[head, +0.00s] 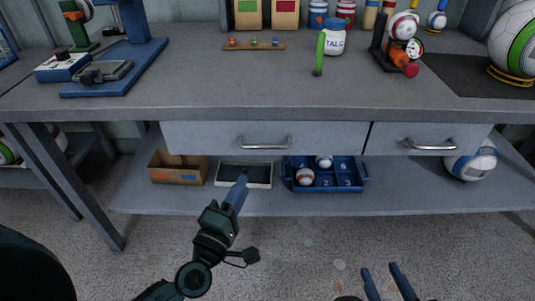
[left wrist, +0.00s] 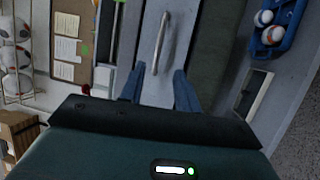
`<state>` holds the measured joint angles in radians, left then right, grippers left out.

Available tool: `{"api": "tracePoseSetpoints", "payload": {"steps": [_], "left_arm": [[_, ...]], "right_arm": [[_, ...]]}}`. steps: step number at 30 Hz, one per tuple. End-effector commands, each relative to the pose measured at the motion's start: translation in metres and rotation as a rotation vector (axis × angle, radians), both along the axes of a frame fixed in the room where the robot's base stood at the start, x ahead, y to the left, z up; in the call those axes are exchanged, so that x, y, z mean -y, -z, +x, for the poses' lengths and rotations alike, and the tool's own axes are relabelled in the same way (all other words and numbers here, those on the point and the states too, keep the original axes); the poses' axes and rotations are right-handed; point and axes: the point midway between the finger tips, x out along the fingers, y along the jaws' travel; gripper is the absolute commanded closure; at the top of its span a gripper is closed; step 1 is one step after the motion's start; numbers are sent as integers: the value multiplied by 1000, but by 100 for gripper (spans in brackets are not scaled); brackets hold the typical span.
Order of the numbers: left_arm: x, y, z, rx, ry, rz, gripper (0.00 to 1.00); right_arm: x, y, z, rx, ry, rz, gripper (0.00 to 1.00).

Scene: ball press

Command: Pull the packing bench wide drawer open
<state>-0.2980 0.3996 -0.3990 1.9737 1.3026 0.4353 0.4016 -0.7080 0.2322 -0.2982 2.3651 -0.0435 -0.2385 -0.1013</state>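The wide drawer (head: 215,138) is a grey front under the packing bench top, left of a narrower drawer, and looks shut. Its silver bar handle (head: 264,147) sits at its middle. My left gripper (head: 240,188) is below and in front of the handle, apart from it. In the left wrist view its two blue fingers (left wrist: 158,90) are spread, and the handle (left wrist: 161,42) shows upright ahead of the gap between them, with nothing held. My right gripper (head: 388,278) is at the bottom edge of the head view, its fingers apart and empty, away from the drawers.
The narrow drawer (head: 400,135) has its own handle (head: 428,147). The lower shelf (head: 275,205) holds a cardboard box (head: 178,168), a dark tray (head: 245,184), a blue bin with balls (head: 325,185) and a ball (head: 470,164). A bench leg (head: 75,190) stands left. Floor in front looks clear.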

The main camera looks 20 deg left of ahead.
Motion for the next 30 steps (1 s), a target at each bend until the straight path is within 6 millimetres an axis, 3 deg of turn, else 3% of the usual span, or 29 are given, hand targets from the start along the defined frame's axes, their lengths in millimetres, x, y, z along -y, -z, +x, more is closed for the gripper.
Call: {"api": "tracePoseSetpoints", "payload": {"steps": [15,21,30], "left_arm": [[12,-18,98,3,1,1,68],[14,-21,114,1,1,0,68],[14,-21,116,0,1,1,68]], "right_arm": [[1,0,-1,-25,3,-2,64],[1,0,-1,-22,4,-2,64],[1,0,-1,-20,4,-1,64]]}}
